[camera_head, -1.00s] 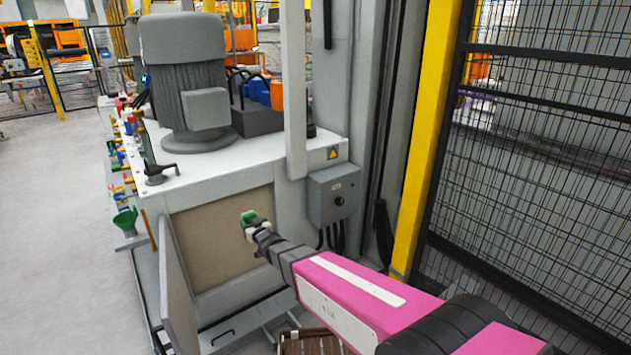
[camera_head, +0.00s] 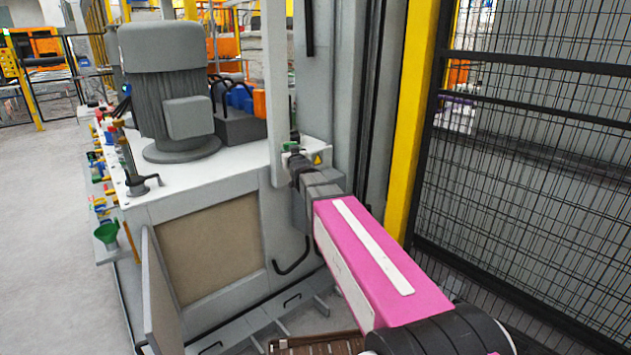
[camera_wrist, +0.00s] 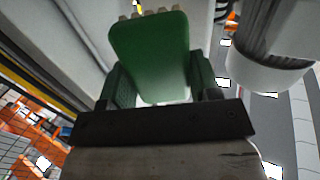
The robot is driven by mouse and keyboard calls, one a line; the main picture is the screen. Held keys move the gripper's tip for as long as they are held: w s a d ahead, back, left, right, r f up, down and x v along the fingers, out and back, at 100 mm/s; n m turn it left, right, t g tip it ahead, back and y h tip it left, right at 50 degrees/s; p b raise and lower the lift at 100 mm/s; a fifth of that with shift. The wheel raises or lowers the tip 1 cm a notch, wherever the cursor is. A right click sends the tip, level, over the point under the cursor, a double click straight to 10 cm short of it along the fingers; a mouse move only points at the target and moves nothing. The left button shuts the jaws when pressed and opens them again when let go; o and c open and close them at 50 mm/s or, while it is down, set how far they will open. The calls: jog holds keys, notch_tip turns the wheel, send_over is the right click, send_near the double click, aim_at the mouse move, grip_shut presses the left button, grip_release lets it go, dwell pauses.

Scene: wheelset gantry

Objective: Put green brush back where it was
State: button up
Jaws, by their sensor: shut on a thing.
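The green brush (camera_wrist: 150,55) fills the upper middle of the wrist view, with pale bristle tufts along its far edge. My gripper (camera_wrist: 160,85) is shut on it, with a dark finger on each side. In the head view the brush (camera_head: 290,146) is a small green patch at the tip of my gripper (camera_head: 295,158). My gripper is in front of the cabinet's right end, near the upright grey post. I cannot tell whether the brush touches anything else.
A grey motor (camera_head: 165,90) stands on the white cabinet top (camera_head: 215,162), with a black stand (camera_head: 140,180) at its left. A cabinet door (camera_head: 160,300) hangs open at lower left. A yellow post (camera_head: 412,120) and mesh fence (camera_head: 540,180) close off the right.

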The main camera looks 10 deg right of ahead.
jog(key=s+d+r+m+h, duration=0.2)
jog(key=d+r+h, duration=0.1)
jog(key=d+r, duration=1.05)
jog(key=w+a+f+n+g, duration=0.1)
jog(key=w+f+n+g, duration=0.2)
jog(key=w+f+g, duration=0.45)
jog(key=w+a+f+n+g, duration=0.2)
jog(key=w+f+n+g, duration=0.15)
jog(key=w+g, duration=0.6)
jog(key=shift+g, duration=0.4)
jog(key=f, duration=1.8)
jog(key=shift+s+d+f, duration=0.1)
jog(key=shift+d+f, duration=0.1)
jog(key=shift+d, duration=0.05)
jog(key=shift+f, duration=0.1)
jog(key=o, duration=0.8)
jog(key=shift+o, duration=0.2)
